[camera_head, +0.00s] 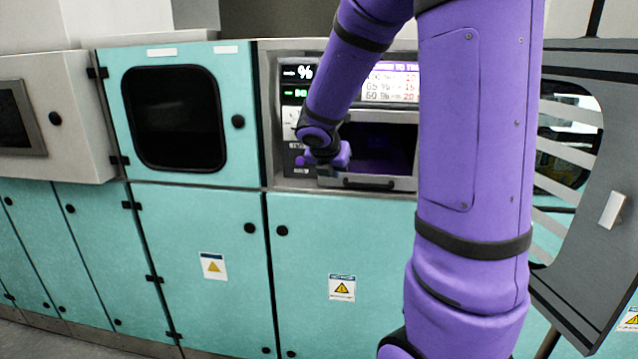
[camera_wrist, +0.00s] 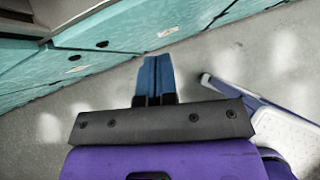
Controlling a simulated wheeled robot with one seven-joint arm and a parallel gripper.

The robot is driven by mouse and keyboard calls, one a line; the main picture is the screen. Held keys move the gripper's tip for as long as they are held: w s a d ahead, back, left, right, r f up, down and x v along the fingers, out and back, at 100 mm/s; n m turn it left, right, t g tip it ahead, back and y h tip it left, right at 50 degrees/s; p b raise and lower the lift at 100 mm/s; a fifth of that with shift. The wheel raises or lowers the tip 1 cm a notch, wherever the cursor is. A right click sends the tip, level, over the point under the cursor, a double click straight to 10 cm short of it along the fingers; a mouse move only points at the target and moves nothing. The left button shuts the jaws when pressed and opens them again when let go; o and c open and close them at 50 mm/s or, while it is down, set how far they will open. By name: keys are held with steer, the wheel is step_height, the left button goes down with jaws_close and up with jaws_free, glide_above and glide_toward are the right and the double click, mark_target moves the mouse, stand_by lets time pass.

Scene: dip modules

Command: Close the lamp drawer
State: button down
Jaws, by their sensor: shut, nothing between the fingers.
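The lamp drawer seems to be the grey unit with a dark bar handle (camera_head: 369,184), set in the machine panel above the teal cabinets. A dark recess (camera_head: 385,145) with a purplish inside lies above its front. I cannot tell exactly how far it stands out. My purple wrist is in front of the recess's left side in the head view, and the fingertips are not clear there. In the wrist view my gripper (camera_wrist: 155,78) has its two blue fingers together, with nothing between them, over the grey floor. The drawer does not show clearly in that view.
Teal cabinet doors (camera_head: 195,270) with round dark knobs run below. A windowed teal door (camera_head: 240,75) is left of the panel. A white-and-blue object (camera_wrist: 275,125) is right of my gripper, near open floor.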

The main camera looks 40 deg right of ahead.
steer(key=w+d+r+x, duration=0.1)
steer(key=x, duration=1.2)
steer(key=shift+d+r, duration=0.25)
steer(key=shift+r, duration=0.1)
steer(key=shift+w, duration=0.1)
